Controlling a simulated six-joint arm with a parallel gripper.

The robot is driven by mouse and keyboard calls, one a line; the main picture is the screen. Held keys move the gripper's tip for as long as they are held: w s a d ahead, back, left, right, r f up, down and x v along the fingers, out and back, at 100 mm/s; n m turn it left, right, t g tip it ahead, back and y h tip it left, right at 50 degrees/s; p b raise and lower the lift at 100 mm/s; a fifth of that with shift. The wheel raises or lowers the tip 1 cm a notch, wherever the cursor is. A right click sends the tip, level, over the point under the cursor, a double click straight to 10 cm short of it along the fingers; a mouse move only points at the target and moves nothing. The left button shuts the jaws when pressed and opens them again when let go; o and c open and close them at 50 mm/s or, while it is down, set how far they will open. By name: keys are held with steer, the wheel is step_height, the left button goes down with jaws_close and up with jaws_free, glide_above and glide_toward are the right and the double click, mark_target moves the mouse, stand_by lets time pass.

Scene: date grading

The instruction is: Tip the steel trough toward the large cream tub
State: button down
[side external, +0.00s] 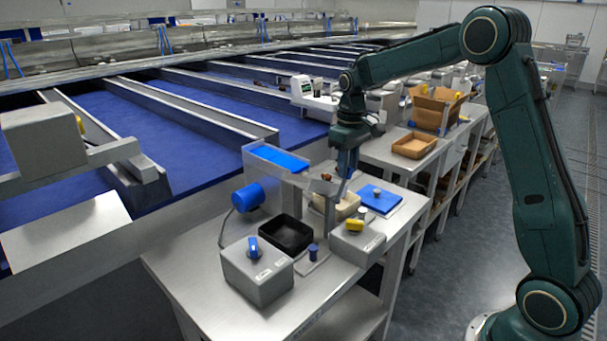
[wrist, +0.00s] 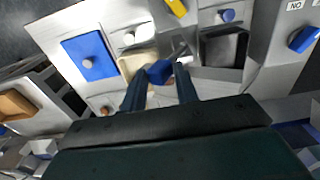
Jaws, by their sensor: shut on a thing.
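The small steel trough (side external: 318,187) stands at the middle of the bench, with reddish-brown fruit (side external: 326,177) on it. My gripper (side external: 342,178) reaches down at its right end. In the wrist view the fingers (wrist: 161,84) are closed on a blue handle (wrist: 160,71), which seems to belong to the trough; they hide most of the trough there. The cream tub (side external: 349,202) sits just right of the trough, and shows left of the handle in the wrist view (wrist: 131,65). A black tub (side external: 285,235) lies on the other side. I cannot tell the trough's exact tilt.
A grey box with a blue knob (side external: 257,272) and one with a yellow knob (side external: 357,242) stand at the front. A blue lid (side external: 379,199) lies right of the cream tub. A blue motor (side external: 248,196) and a blue-bedded chute (side external: 275,157) are behind.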

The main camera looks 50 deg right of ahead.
steer(key=shift+s+d+f, duration=0.2)
steer(key=shift+d+f, duration=0.95)
steer(key=shift+d, duration=0.15)
steer(key=c, duration=1.3)
jaws_free()
steer(key=shift+w+d+f, duration=0.1)
steer(key=shift+d, duration=0.05)
steer(key=r, duration=1.4)
steer(key=shift+w+a+r, duration=0.15)
steer(key=shift+a+r, duration=0.1)
steer(key=shift+a, duration=0.05)
